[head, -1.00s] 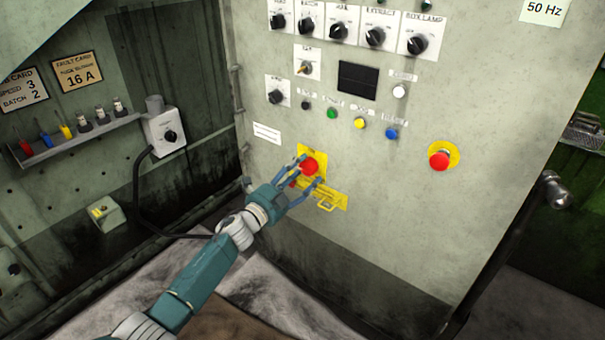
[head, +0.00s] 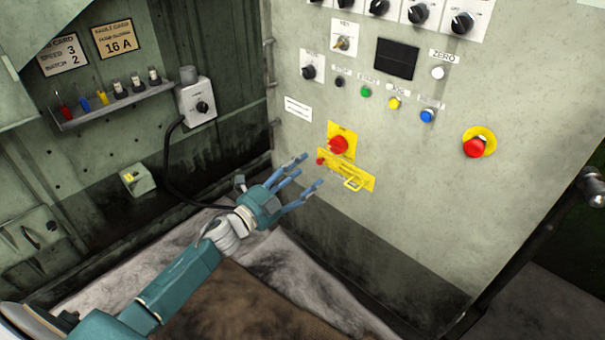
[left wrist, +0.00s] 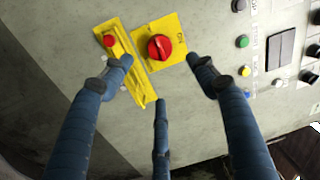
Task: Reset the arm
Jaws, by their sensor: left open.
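My left gripper (head: 308,174) is open and empty, its blue fingers spread in front of the grey control panel (head: 420,200). Just beyond the fingers is a red rotary switch (head: 339,146) on a yellow plate, with a yellow hasp bar (head: 347,172) below it. In the left wrist view the open fingers (left wrist: 160,80) point toward the panel, with the red switch (left wrist: 160,47) between and beyond the tips. The yellow bar (left wrist: 122,65) with its small red knob is partly covered by a finger. My right gripper is not in view.
A red mushroom button (head: 475,147) sits on the panel's right, with small coloured buttons and black knobs above. A shelf of tools (head: 115,105) and a switch box with a black cable (head: 198,103) are on the left wall. A dark bar handle slants at the right.

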